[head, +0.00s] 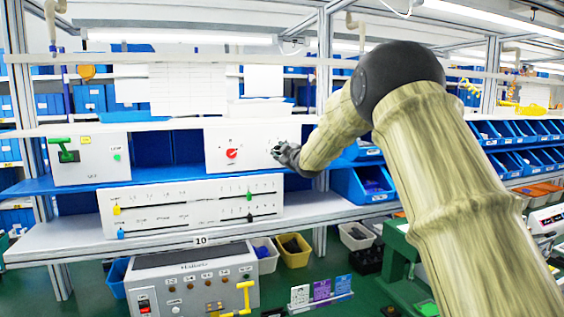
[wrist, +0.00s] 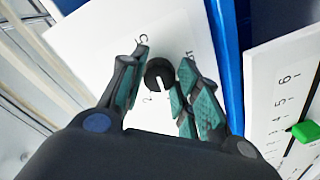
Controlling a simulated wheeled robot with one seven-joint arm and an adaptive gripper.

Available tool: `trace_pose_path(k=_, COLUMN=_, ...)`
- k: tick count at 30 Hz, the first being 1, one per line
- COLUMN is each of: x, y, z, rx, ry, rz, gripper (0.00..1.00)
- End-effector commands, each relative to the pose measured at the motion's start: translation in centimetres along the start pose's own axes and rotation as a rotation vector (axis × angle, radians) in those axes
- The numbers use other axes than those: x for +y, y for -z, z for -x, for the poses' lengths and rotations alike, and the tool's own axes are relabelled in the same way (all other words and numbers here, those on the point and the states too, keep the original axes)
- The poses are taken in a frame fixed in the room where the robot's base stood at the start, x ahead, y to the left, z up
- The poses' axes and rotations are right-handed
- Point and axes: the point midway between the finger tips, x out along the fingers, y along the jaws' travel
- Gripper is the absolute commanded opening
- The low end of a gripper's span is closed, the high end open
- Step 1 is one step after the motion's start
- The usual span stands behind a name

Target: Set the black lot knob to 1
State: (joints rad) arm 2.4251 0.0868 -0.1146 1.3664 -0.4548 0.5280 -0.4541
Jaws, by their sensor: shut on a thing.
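The black lot knob (wrist: 158,73) is a small round dial with a white pointer line, on a white panel (wrist: 100,35). In the wrist view the pointer line runs downward, close to a mark that looks like a 2; other marks, partly covered, sit around the knob. My gripper (wrist: 164,75) has its teal-padded fingers on either side of the knob and is shut on it. In the head view my gripper (head: 284,154) is at the right part of the white panel box (head: 212,150) and hides the black knob.
A red knob (head: 231,153) sits on the same box, left of my gripper. A slider panel (head: 150,208) stands below, with a green slider (wrist: 306,131) at the right of the wrist view. A box with a green lever (head: 65,150) is at left.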

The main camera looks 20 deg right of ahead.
Motion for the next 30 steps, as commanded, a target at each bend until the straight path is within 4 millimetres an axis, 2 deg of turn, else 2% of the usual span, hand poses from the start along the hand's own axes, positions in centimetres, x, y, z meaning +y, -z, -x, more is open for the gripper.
trace_pose_path(k=9, x=-0.09, y=0.03, z=-0.02, rx=-0.006, ry=0.002, rz=0.121, gripper=0.08)
trace_pose_path(k=25, x=-0.02, y=0.03, z=-0.01, rx=-0.008, ry=0.003, rz=0.142, gripper=0.08)
trace_pose_path(k=26, x=-0.03, y=0.04, z=-0.01, rx=-0.008, ry=0.003, rz=0.142, gripper=0.38)
trace_pose_path(k=28, x=-0.03, y=0.03, z=-0.01, rx=-0.008, ry=0.003, rz=0.141, gripper=0.5)
trace_pose_path(k=30, x=-0.02, y=0.03, z=-0.01, rx=-0.008, ry=0.003, rz=0.141, gripper=0.54)
